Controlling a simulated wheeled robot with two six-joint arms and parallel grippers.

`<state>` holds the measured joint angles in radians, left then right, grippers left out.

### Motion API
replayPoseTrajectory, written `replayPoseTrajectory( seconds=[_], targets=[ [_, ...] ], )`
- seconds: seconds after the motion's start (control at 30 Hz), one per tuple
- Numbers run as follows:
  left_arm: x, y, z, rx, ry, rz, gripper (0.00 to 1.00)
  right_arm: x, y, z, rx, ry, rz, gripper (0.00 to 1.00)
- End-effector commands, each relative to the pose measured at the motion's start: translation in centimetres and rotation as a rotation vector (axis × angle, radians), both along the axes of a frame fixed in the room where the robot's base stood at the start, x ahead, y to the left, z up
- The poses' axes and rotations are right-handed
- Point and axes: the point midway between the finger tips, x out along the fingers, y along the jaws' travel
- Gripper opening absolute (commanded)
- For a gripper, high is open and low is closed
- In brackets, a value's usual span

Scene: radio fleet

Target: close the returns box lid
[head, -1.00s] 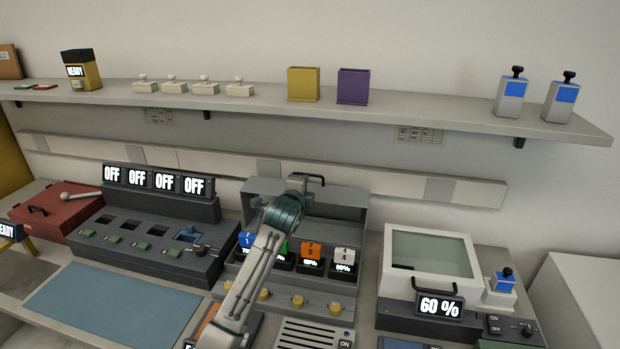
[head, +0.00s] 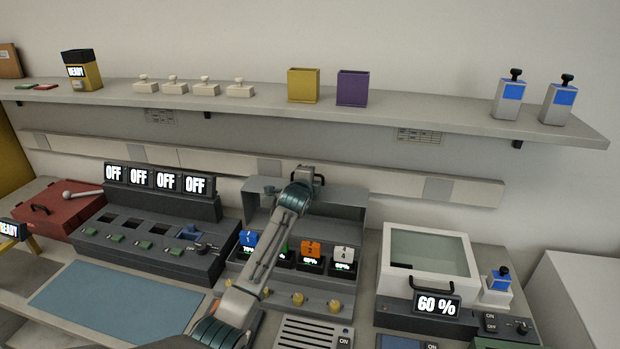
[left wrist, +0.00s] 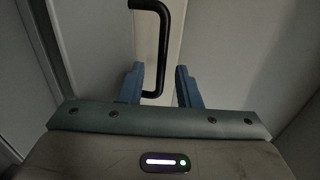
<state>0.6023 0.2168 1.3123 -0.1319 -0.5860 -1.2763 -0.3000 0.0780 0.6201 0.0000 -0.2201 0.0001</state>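No label marks a returns box. My left gripper (head: 304,174) is at the top of the upright grey back panel or raised lid (head: 340,201) of the middle grey unit. A black handle (head: 322,180) shows there, partly hidden by my gripper. In the left wrist view, my left gripper's blue fingers (left wrist: 161,84) are apart, and the black bar handle (left wrist: 163,45) runs down into the gap between them. I cannot tell whether they touch it. A closed red box (head: 62,207) and a white box with a glazed lid (head: 430,258) also stand on the bench. My right gripper is not in view.
Below my arm, blue, green, orange and white tagged units (head: 311,249) sit in the grey unit, with yellow knobs (head: 297,299) in front. A shelf (head: 250,101) runs above. A dark switch panel (head: 150,237) stands left; a blue mat (head: 115,303) is clear.

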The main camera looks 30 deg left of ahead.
Motion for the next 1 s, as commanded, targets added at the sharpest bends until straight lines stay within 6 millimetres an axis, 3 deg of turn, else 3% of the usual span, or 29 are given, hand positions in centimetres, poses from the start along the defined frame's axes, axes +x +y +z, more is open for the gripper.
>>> replayPoseTrajectory(
  seconds=[0.03, 0.13, 0.17, 0.57, 0.77, 1.0],
  targets=[
    [0.0, 0.0, 0.0, 0.000, 0.000, 0.000, 0.21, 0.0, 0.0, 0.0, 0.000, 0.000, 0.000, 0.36],
    [0.0, 0.0, 0.0, 0.000, 0.000, 0.000, 0.01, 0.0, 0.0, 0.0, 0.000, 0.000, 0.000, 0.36],
    [0.0, 0.0, 0.0, 0.000, 0.001, 0.000, 0.00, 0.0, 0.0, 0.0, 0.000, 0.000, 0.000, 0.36],
    [-0.6, -0.1, -0.2, 0.008, -0.024, 0.000, 0.00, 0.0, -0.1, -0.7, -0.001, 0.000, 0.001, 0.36],
    [-2.4, -0.5, -0.2, 0.029, -0.113, 0.000, 0.00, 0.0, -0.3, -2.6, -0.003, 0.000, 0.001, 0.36],
    [-5.9, -1.4, 0.0, 0.070, -0.285, 0.000, 0.00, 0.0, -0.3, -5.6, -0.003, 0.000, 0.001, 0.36]
  ],
)
